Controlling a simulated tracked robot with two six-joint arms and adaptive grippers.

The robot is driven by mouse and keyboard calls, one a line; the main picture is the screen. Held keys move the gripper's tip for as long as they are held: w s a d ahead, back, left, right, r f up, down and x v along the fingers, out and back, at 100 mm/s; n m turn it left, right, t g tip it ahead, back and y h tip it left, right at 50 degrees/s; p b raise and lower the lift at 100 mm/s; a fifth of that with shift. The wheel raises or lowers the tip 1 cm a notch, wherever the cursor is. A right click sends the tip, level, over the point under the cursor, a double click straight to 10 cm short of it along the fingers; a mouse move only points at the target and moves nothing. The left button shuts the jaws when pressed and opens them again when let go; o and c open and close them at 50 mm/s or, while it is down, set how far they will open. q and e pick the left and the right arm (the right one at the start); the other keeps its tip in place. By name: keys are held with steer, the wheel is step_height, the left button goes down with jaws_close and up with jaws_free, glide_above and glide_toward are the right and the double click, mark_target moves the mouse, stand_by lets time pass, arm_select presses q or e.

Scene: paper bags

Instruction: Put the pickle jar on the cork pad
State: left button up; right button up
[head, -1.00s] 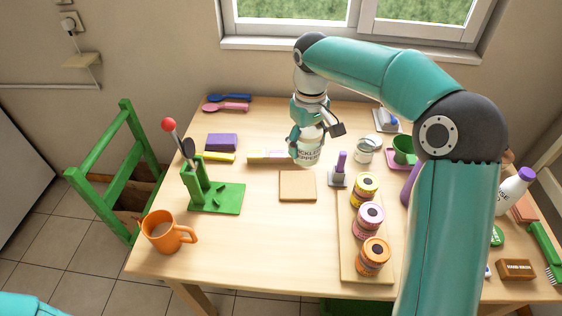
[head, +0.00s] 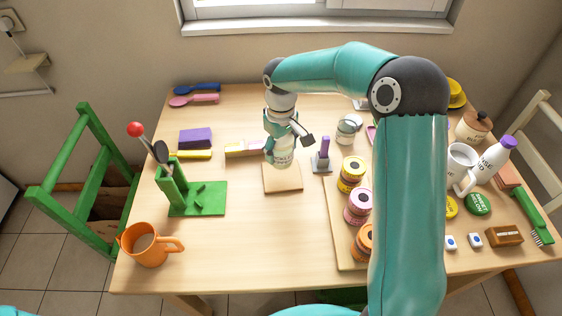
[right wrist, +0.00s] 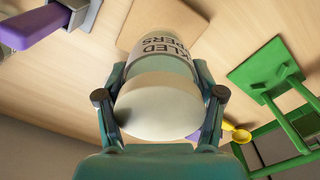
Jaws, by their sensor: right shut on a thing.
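The pickle jar (head: 283,157), with a white lid and a label reading partly "PEPPERS", is held upright in my right gripper (head: 280,143). The right wrist view shows the jar's label (right wrist: 162,48) and its pale lid between the two fingers (right wrist: 160,92). The cork pad (head: 283,183) is a flat tan square on the table. In the head view the jar's lower end overlaps the pad's back edge; I cannot tell whether it touches. The pad (right wrist: 150,22) also shows beyond the jar in the right wrist view. My left gripper is out of view.
A purple-handled tool (head: 323,155) stands just right of the pad. Several small jars stand on a wooden board (head: 336,225) at right. A green rack (head: 207,200) and orange mug (head: 147,246) are left. Table front of the pad is clear.

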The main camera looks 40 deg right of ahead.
mark_target(281, 162)
steer(key=shift+f, duration=2.8)
steer(key=o, duration=1.4)
steer(key=shift+f, duration=0.1)
steer(key=shift+o, duration=0.2)
step_height(281, 162, up, 12)
steer(key=shift+r, duration=0.1)
